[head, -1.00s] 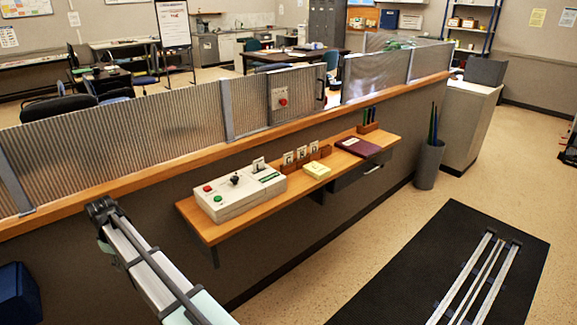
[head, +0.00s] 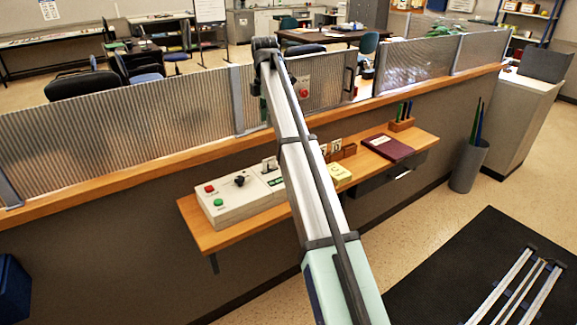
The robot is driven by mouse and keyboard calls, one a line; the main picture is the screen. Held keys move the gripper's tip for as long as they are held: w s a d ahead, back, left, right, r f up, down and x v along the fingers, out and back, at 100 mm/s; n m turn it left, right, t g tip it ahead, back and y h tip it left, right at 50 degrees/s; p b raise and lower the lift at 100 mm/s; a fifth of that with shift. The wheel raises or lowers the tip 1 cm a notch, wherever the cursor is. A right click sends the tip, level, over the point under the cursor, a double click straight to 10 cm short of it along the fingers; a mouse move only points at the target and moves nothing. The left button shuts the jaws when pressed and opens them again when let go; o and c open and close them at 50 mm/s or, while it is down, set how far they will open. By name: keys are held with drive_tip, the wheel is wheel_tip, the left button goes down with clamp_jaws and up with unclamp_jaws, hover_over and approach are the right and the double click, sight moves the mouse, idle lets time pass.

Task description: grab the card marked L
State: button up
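Two show just right of my arm, a left card (head: 323,149) and a right card (head: 336,145), in small brown wooden holders (head: 348,151). My arm crosses in front of the shelf and may hide another card. My gripper itself does not show; only arm links and a dark joint are visible.
A yellow note pad (head: 339,173), a maroon book (head: 388,148) and a pen holder (head: 402,124) are on the shelf (head: 215,240). Ribbed panels (head: 120,120) rise along the counter above it. A grey bin (head: 468,167) stands on the floor at right.

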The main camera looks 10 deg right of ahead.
drive_tip(key=p, duration=0.4)
approach(269, 160)
drive_tip(key=shift+n, duration=0.4)
wheel_tip(269, 160, down, 5)
drive_tip(key=shift+w+f, duration=0.1)
drive_tip(key=shift+w+d+f+p, duration=0.1)
drive_tip(key=shift+f+p, duration=0.95)
drive_tip(key=shift+f, duration=1.55)
clamp_jaws()
